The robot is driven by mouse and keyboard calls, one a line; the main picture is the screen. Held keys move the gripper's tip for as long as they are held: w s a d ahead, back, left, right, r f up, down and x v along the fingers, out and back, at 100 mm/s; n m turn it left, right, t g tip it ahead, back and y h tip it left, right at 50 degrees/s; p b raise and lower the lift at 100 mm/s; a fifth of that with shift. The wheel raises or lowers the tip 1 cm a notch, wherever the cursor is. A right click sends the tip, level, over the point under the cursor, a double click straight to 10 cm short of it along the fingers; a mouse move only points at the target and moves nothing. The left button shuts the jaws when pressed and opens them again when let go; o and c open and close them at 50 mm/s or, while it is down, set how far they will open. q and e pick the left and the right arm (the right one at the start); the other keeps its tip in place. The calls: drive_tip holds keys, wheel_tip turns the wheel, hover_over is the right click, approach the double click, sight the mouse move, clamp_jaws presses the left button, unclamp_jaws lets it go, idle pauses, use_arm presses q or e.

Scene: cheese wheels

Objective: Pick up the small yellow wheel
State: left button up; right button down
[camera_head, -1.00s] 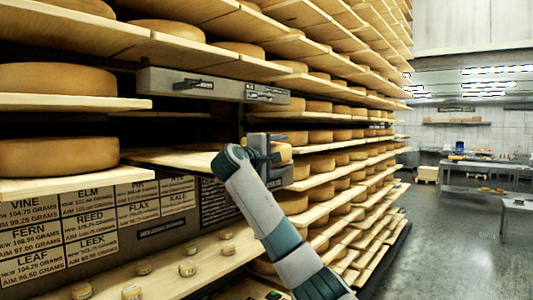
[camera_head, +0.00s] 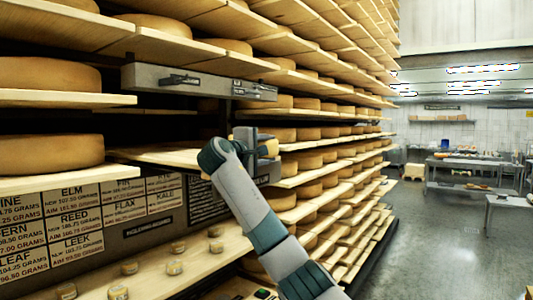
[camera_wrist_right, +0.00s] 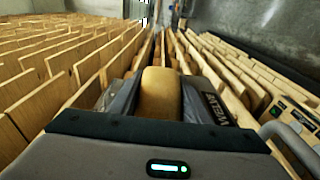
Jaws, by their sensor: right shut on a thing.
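My right gripper (camera_head: 258,148) is in front of the tall cheese rack in the head view, with its arm reaching up from the lower right. It is shut on a small yellow wheel (camera_wrist_right: 160,95), which stands between the two dark fingers in the right wrist view. In the head view, part of the held wheel (camera_head: 271,147) shows beside the fingers, and the arm hides some of it. Several other small wheels (camera_head: 174,268) sit on a low wooden board (camera_head: 200,262) at the lower left. My left gripper is not in view.
Shelves of large cheese wheels (camera_head: 50,154) fill the left and middle. A grey beam (camera_head: 195,82) and a wooden shelf (camera_head: 160,156) are close to my right gripper. Label cards (camera_head: 76,219) hang below. At right, the floor (camera_head: 430,245) is open, with metal tables (camera_head: 470,165) behind.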

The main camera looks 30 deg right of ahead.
drive_tip(key=shift+s+r+b, duration=0.1)
drive_tip(key=shift+r+b, duration=0.95)
drive_tip(key=shift+r, duration=0.75)
drive_tip(key=s+d+r+b, duration=0.5)
drive_tip(key=d+r, duration=0.2)
drive_tip(key=d, duration=0.3)
drive_tip(key=shift+d+b, duration=0.25)
drive_tip(key=shift+b, duration=0.1)
